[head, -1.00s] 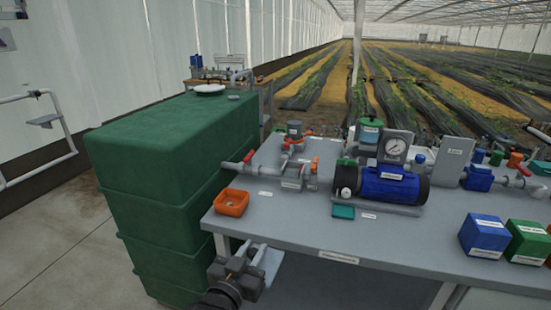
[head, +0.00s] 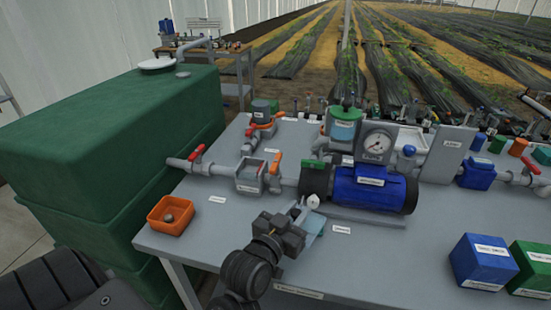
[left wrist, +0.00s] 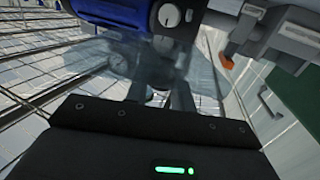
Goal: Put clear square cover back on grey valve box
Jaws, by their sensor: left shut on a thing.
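My left gripper (head: 304,212) is shut on the clear square cover, which shows in the left wrist view as a see-through sheet (left wrist: 130,72) beyond my gripper body. In the head view the cover is hard to make out against a pale teal patch beside my fingers. The gripper is over the front of the bench, in front of the blue pump. The grey valve box (head: 246,186) sits in the pipe line, left of the pump, with its top open. It is behind and left of my gripper, apart from it. My right gripper is not in view.
The blue pump (head: 372,190) with its black ends stands close to my left gripper. An orange tray (head: 160,224) holds a small round part at the bench's left edge. Red-handled and orange-handled valves flank the box. Blue (head: 483,262) and green boxes stand at the right.

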